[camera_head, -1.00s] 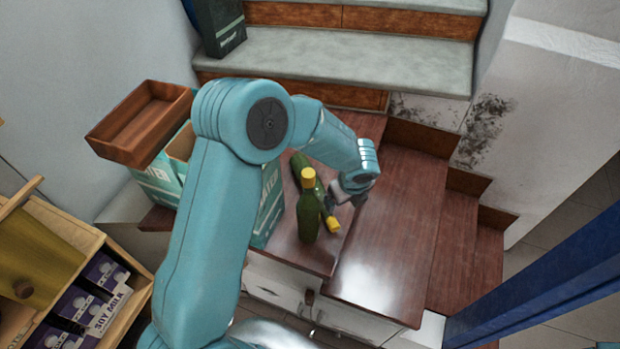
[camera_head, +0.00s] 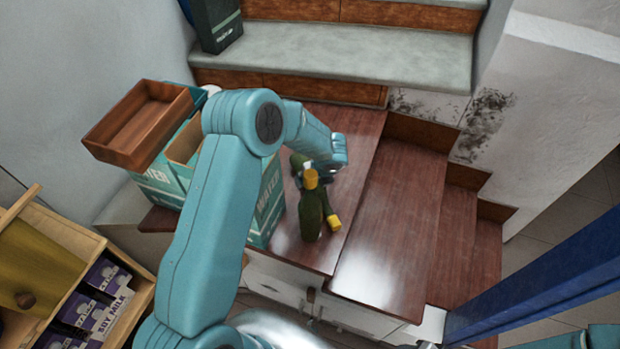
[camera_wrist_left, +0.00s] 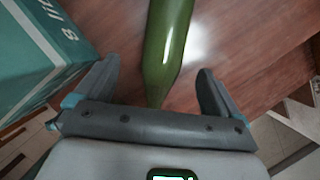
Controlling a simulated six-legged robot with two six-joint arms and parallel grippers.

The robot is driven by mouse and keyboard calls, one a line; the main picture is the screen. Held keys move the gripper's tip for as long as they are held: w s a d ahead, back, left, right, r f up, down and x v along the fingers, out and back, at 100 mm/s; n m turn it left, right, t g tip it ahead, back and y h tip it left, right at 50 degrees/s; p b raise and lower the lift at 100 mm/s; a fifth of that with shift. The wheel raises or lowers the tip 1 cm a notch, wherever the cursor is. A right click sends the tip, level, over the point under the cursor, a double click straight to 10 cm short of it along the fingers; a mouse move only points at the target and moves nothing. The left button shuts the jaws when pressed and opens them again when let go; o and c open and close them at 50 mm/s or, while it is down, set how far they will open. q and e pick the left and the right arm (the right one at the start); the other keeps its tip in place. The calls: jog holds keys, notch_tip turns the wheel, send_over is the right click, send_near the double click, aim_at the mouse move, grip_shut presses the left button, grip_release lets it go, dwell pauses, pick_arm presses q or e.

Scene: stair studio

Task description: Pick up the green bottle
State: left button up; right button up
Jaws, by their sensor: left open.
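A green bottle (camera_head: 311,215) with a yellow cap stands on the dark wooden top near its front edge. A second green bottle (camera_head: 298,163) lies behind it, its yellow cap at the lower right and its middle partly hidden. My left gripper (camera_head: 306,174) is just behind the standing bottle's cap, over the lying one, and mostly hidden. In the left wrist view my open left gripper (camera_wrist_left: 155,82) has a green bottle (camera_wrist_left: 168,40) reaching down between its fingers, with gaps on both sides. I cannot tell which bottle this is. My right gripper is not in view.
A teal water carton (camera_head: 268,205) stands close left of the bottles, also in the wrist view (camera_wrist_left: 35,50). A brown wooden tray (camera_head: 140,125) sits higher at the left. Wooden steps (camera_head: 400,220) to the right are clear. A blue beam (camera_head: 550,275) crosses the lower right.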

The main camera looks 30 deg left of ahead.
pick_arm(q)
jog(key=shift+x, duration=1.05)
jog(key=shift+w+a+f+p, duration=0.2)
jog(key=shift+w+f+p, duration=0.1)
jog(key=shift+f+p, duration=0.25)
jog(key=x, duration=0.1)
jog(key=p+x, duration=0.1)
jog(key=x, duration=0.1)
jog(key=shift+w+a+f, duration=0.15)
jog(key=shift+w+a, duration=0.2)
jog(key=shift+w+f, duration=0.1)
jog(key=shift+f, duration=0.15)
jog(key=shift+c, duration=1.2)
jog(key=c, duration=1.5)
jog(key=shift+r, duration=0.1)
grip_shut()
